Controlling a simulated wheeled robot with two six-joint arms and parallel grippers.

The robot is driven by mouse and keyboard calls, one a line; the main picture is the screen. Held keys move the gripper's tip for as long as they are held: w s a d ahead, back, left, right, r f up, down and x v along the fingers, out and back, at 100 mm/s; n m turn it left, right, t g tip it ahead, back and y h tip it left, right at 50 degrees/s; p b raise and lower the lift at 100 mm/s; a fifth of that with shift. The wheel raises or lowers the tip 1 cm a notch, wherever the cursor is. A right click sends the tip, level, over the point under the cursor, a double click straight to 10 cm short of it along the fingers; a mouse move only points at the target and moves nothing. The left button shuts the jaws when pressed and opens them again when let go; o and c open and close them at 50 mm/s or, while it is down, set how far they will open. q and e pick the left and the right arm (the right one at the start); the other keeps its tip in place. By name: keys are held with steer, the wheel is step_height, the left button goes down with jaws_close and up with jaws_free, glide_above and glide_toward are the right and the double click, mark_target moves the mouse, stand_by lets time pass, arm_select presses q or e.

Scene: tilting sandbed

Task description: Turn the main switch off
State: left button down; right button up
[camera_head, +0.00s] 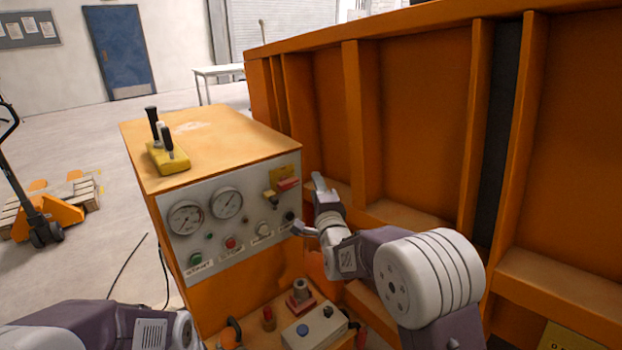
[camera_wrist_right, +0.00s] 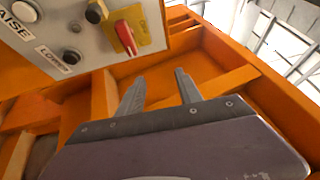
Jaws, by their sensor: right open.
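The main switch is a red handle (camera_head: 289,184) on a yellow plate at the upper right of the grey control panel (camera_head: 215,240). In the right wrist view the red handle (camera_wrist_right: 125,38) stands out from its yellow plate (camera_wrist_right: 150,22) at the top, left of the fingers. My right gripper (camera_head: 308,205) is open and empty, just right of the panel's edge. Its two fingers (camera_wrist_right: 160,78) show apart and do not touch the switch. My left arm shows at the bottom left of the head view; its gripper is out of the picture.
The orange ribbed wall (camera_head: 420,110) of the sandbed rises close behind and right of my right gripper. Gauges, buttons and a black knob (camera_head: 289,216) share the panel. A yellow lever block (camera_head: 167,158) sits on top. A grey control box (camera_head: 314,327) stands below.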

mark_target(290, 186)
steer(key=shift+n+g+y, duration=0.5)
steer(key=shift+n+y, duration=0.1)
steer(key=shift+y, duration=0.1)
steer(key=w+a+f+p, duration=0.1)
steer(key=a+p, duration=0.1)
steer(key=w+a+f+p, duration=0.1)
steer(key=w+a+p, duration=0.1)
steer(key=w+a+f+p, duration=0.1)
steer(key=a+p, duration=0.1)
steer(key=shift+w+a+f+p, duration=0.15)
steer(key=shift+w+f+p, duration=0.1)
steer(key=shift+p, duration=0.15)
steer(key=shift+w+a+f+p, duration=0.15)
steer(key=shift+w+p, duration=0.15)
steer(key=shift+w, duration=0.3)
steer(key=shift+w+a+f+p, duration=0.1)
steer(key=shift+w+p, duration=0.15)
steer(key=shift+w, duration=0.3)
steer(key=shift+w+f, duration=0.1)
steer(key=shift+w, duration=0.55)
steer(key=shift+w+a+f, duration=0.1)
steer(key=shift+w, duration=0.15)
arm_select(q)
step_height(290, 186, up, 9)
steer(key=shift+f, duration=0.2)
steer(key=shift+s+d, duration=0.1)
arm_select(e)
steer(key=shift+c, duration=0.3)
